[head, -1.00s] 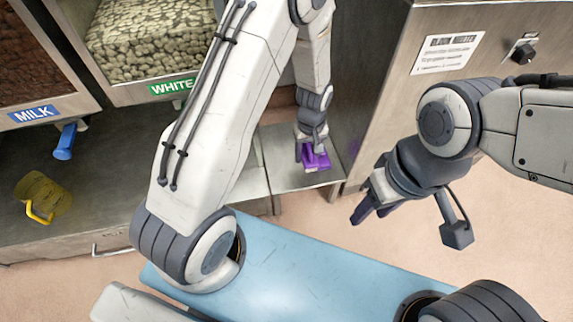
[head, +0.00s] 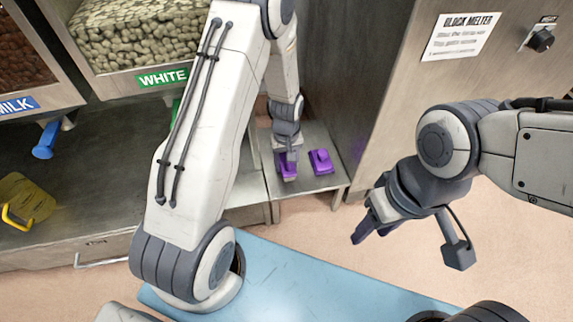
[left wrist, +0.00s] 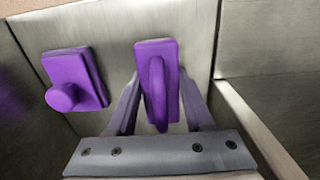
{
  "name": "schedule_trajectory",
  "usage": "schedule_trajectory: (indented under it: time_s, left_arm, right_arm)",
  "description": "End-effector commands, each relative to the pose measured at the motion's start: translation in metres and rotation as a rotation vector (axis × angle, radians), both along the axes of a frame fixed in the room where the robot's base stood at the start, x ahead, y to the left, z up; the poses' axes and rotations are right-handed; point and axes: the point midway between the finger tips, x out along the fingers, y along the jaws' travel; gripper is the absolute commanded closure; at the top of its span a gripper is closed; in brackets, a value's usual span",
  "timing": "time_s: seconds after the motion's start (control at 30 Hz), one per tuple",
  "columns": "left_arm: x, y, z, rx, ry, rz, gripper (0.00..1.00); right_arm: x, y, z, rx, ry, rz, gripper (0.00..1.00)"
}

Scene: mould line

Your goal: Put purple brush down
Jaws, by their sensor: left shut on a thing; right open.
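My left gripper (head: 286,158) is shut on the purple brush (head: 288,171), low over the small metal shelf (head: 301,186). In the left wrist view the brush (left wrist: 156,70) sits between the two fingers, its long handle towards the camera. I cannot tell whether it touches the shelf. A second purple thing (head: 321,162), a flat block with a round knob, stands apart beside it, to the right in the head view and to the left in the left wrist view (left wrist: 75,82). My right gripper (head: 372,228) is open and empty, away from the shelf.
A steel cabinet labelled as a block melter (head: 450,75) stands right of the shelf. The dark steel counter (head: 100,190) is left of it, with a yellow-handled container (head: 27,200). Bins with a blue tap (head: 46,140) are behind. A raised edge (left wrist: 262,130) borders the shelf.

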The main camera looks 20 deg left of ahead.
Motion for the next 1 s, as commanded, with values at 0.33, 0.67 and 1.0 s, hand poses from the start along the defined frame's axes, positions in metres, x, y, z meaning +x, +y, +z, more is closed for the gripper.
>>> schedule_trajectory:
  time_s: [0.33, 0.67, 1.0]
  left_arm:
    - [0.000, 0.000, -0.003, 0.000, 0.000, 0.000, 0.18]
    - [0.000, 0.000, 0.012, 0.001, -0.001, 0.000, 0.18]
    - [0.001, 0.000, 0.084, 0.000, -0.002, 0.000, 0.18]
  right_arm:
    - [0.000, 0.000, 0.000, 0.000, 0.000, 0.000, 0.53]
    - [0.000, 0.000, 0.010, 0.000, 0.000, 0.000, 0.53]
    - [0.000, 0.000, 0.060, 0.001, -0.001, 0.000, 0.53]
